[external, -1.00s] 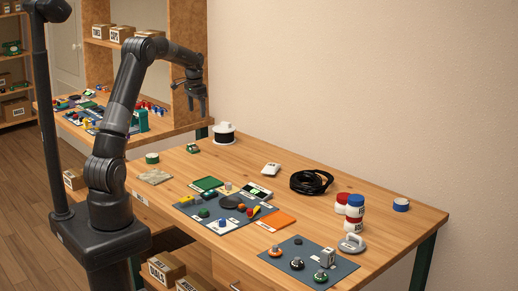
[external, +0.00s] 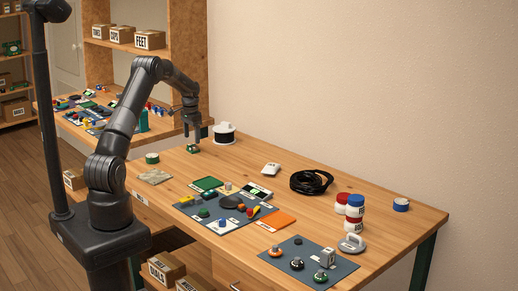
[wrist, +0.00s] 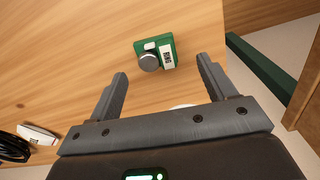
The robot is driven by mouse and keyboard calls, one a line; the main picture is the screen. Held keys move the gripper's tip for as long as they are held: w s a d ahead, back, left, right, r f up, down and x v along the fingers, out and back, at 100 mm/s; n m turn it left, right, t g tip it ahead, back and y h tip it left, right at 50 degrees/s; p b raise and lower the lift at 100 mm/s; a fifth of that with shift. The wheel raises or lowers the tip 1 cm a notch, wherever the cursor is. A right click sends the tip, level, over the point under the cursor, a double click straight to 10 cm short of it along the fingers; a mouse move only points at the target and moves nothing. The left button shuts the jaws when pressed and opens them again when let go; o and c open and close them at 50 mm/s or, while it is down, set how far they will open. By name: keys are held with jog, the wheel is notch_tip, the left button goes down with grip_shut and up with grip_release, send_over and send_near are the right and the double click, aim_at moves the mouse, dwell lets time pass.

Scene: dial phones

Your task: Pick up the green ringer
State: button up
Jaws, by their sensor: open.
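The green ringer (external: 193,149) is a small green block on the far left part of the wooden table. In the wrist view the ringer (wrist: 169,43) shows a grey round bell and a white label, and it lies just beyond the fingertips, roughly centred between them. My gripper (external: 192,141) points down over the ringer in the external view and partly overlaps it. In the wrist view my gripper (wrist: 162,66) is open with nothing between its fingers. I cannot tell the exact height left between fingertips and ringer.
A white box (external: 271,169) and coiled black cable (external: 311,182) lie farther right. The table around the ringer is mostly clear.

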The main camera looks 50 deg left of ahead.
aim_at(193, 145)
jog(key=f, duration=0.4)
jog(key=shift+d+f, duration=0.25)
jog(key=shift+f, duration=0.1)
jog(key=shift+c, duration=0.3)
jog(key=c, duration=1)
jog(key=shift+c, duration=0.7)
jog(key=shift+r, duration=0.15)
